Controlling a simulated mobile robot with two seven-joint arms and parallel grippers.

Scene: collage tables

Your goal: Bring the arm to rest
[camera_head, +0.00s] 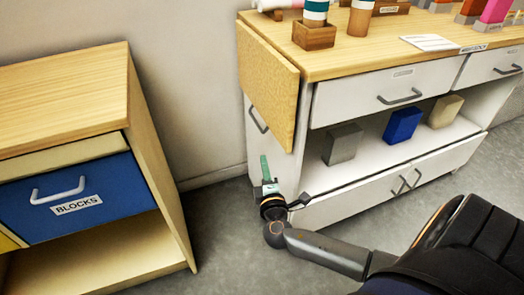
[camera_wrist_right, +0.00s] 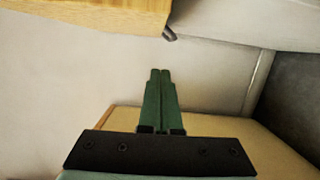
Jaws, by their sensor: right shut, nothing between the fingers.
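My right gripper (camera_head: 265,168) has green fingers and is in front of the white cabinet's left end in the head view, below the hanging wooden flap (camera_head: 267,85). Its arm comes in from the lower right. In the right wrist view the two green fingers (camera_wrist_right: 160,75) lie side by side, shut with nothing between them. My left gripper is not in either view.
A wooden-topped cabinet (camera_head: 75,80) with a blue drawer (camera_head: 75,197) labelled BLOCKS stands at the left. The white cabinet (camera_head: 340,105) at the right holds a grey block (camera_head: 343,144), a blue block (camera_head: 403,125) and a beige block (camera_head: 445,112) on its shelf. Grey floor lies between.

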